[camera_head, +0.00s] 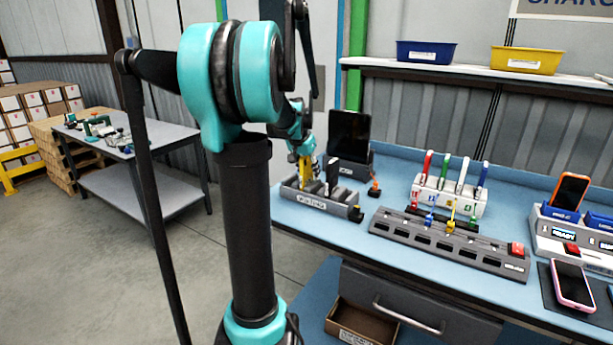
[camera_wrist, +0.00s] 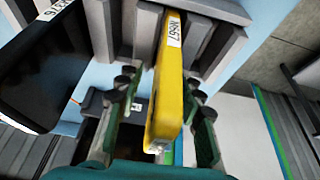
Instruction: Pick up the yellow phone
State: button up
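The yellow phone (camera_head: 303,173) stands on edge in a grey slotted rack (camera_head: 312,203) on the blue bench. In the wrist view the yellow phone (camera_wrist: 168,90) runs up the middle, with a white label on its far part between grey dividers (camera_wrist: 205,45). My gripper (camera_wrist: 163,92) is open, with one finger on each side of the phone. A gap shows between the left finger and the phone; the right finger is very close, and I cannot tell whether it touches. In the head view my gripper (camera_head: 302,150) is small and partly hidden by the arm.
A dark phone (camera_wrist: 40,65) stands in the rack beside the yellow one. A black tablet (camera_head: 349,135) stands behind the rack. A small orange object (camera_head: 374,187) is near the rack's right end. A long grey slotted holder (camera_head: 450,243) lies to the right.

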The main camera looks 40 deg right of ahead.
grip_shut()
jog(key=shift+r, duration=0.15)
dwell(0.4)
notch_tip(320, 180, up, 20)
dwell(0.4)
jog(key=shift+r, duration=0.6)
dwell(0.9)
jog(key=shift+r, duration=2.5)
